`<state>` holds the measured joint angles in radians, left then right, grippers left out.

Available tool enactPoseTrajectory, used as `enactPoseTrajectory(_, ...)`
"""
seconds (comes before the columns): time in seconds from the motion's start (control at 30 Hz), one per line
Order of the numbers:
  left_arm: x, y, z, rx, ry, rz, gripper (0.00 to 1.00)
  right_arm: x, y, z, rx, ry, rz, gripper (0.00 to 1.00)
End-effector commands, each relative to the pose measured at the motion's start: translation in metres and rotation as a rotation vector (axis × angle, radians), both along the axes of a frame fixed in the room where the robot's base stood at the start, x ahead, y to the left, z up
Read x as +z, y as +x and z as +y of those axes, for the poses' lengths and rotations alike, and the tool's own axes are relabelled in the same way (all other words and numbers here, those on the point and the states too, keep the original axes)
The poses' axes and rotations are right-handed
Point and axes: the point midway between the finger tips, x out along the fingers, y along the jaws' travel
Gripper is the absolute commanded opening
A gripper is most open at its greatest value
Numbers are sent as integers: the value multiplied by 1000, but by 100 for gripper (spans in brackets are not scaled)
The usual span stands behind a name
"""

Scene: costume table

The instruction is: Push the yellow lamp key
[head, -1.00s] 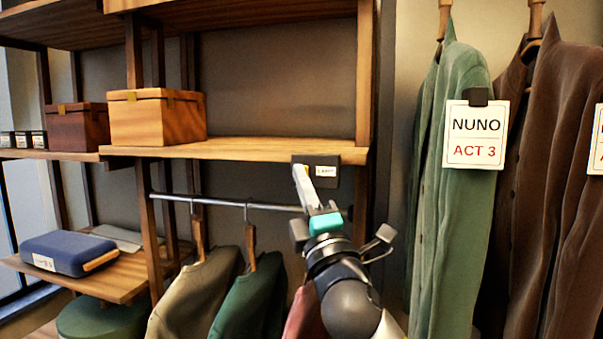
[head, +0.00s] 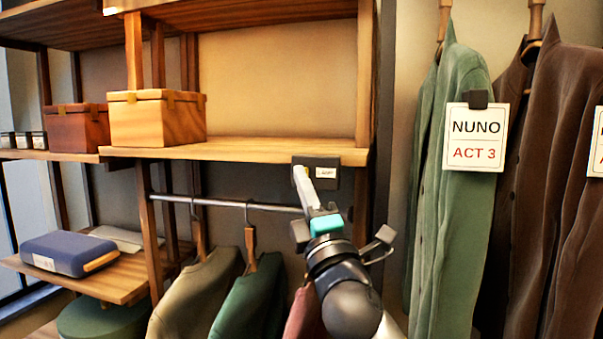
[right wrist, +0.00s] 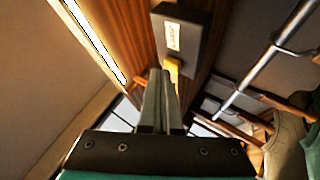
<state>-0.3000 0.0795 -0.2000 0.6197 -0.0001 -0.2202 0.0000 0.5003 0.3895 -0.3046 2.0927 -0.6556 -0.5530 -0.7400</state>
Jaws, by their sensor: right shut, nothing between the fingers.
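The lamp switch is a dark box with a small white label, fixed at the right end of the shelf's front edge in the head view (head: 328,180). In the right wrist view the box (right wrist: 183,50) shows the yellow lamp key (right wrist: 174,66) at its near end. My right gripper (head: 299,170) is shut and empty, its fingertips at the box. In the right wrist view its fingertips (right wrist: 161,73) are right by the yellow key; I cannot tell whether they touch. The key is hidden in the head view. My left gripper is out of view.
The shelf (head: 250,150) carries a light wooden box (head: 155,120). A metal rail (head: 230,204) with hanging clothes runs below it. A green coat (head: 455,220) and brown garments hang at the right. A lit strip (right wrist: 95,45) shows in the right wrist view.

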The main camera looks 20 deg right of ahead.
Motion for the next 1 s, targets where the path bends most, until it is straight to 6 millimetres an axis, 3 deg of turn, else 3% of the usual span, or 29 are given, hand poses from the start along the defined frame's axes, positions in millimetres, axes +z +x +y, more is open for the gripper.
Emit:
enactPoseTrajectory(0.33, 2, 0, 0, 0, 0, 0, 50, -1, -4, 4, 2, 0, 2, 0)
enactPoseTrajectory(0.8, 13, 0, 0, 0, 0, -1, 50, 0, -43, 30, 2, 1, 2, 0)
enactPoseTrajectory(1.0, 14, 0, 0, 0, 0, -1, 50, 0, -50, 35, 2, 1, 1, 0)
